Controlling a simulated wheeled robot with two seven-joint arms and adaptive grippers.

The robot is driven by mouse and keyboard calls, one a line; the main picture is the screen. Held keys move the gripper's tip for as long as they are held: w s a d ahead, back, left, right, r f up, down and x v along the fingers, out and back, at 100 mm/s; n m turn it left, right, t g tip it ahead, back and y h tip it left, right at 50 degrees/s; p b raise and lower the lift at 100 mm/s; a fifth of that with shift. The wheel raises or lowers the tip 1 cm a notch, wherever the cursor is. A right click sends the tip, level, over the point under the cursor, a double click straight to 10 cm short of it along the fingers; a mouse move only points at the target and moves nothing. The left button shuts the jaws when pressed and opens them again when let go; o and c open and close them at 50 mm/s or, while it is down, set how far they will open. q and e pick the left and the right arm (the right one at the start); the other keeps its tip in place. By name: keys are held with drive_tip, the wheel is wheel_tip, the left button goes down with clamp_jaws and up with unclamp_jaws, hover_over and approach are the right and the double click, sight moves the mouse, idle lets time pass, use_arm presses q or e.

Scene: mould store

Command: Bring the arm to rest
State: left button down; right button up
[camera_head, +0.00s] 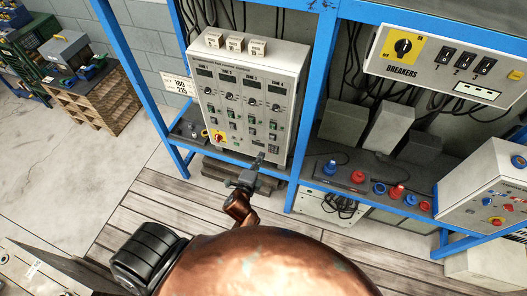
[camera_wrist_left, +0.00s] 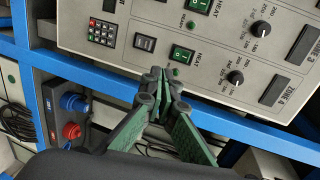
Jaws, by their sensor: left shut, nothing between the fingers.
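My left gripper (camera_head: 258,160) is in front of the lower edge of a grey control panel (camera_head: 212,114) in the head view. In the left wrist view the gripper (camera_wrist_left: 161,72) has its green-padded fingers together with nothing between them. Its tips show near a green HEAT switch (camera_wrist_left: 183,54) on the panel; I cannot tell whether they touch it. The copper-coloured upper part of my arm fills the bottom of the head view. My right gripper is not in view.
A blue rack (camera_head: 302,110) frames the panel. A breaker box (camera_head: 445,65) hangs at upper right. Red and blue sockets (camera_head: 358,177) line a shelf at right. A white box (camera_head: 490,185) stands at far right. A wooden pallet stack (camera_head: 98,100) stands at left, with open floor before it.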

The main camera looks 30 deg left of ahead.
use_arm(q)
drive_tip(key=shift+s, duration=0.15)
idle(0.3)
drive_tip(key=s+d+f+n+g+h+b, duration=0.15)
drive_tip(key=s+f, duration=0.25)
drive_tip(key=f, duration=0.9)
drive_tip(key=s+f+n+g+b, duration=0.25)
drive_tip(key=s+f, duration=0.25)
drive_tip(key=f, duration=0.8)
drive_tip(key=s+d+f+n+g+h+b, duration=0.1)
drive_tip(key=s+f+n+g+b, duration=0.2)
drive_tip(key=f, duration=1)
drive_tip(key=s+a+f+n+g+b, duration=0.2)
drive_tip(key=s+f+n+g, duration=0.15)
drive_tip(key=s+f, duration=1.4)
drive_tip(key=s+a+f+n+g+b, duration=0.1)
drive_tip(key=s+f, duration=0.3)
drive_tip(key=s, duration=0.5)
drive_tip(key=s+a+f+n+g+b, duration=0.1)
drive_tip(key=s+a+f+n+g, duration=0.1)
drive_tip(key=s, duration=0.8)
wheel_tip(320, 180, down, 2)
drive_tip(key=shift+f+n+g, duration=0.25)
drive_tip(key=shift+n+g, duration=0.2)
drive_tip(key=shift+n, duration=0.2)
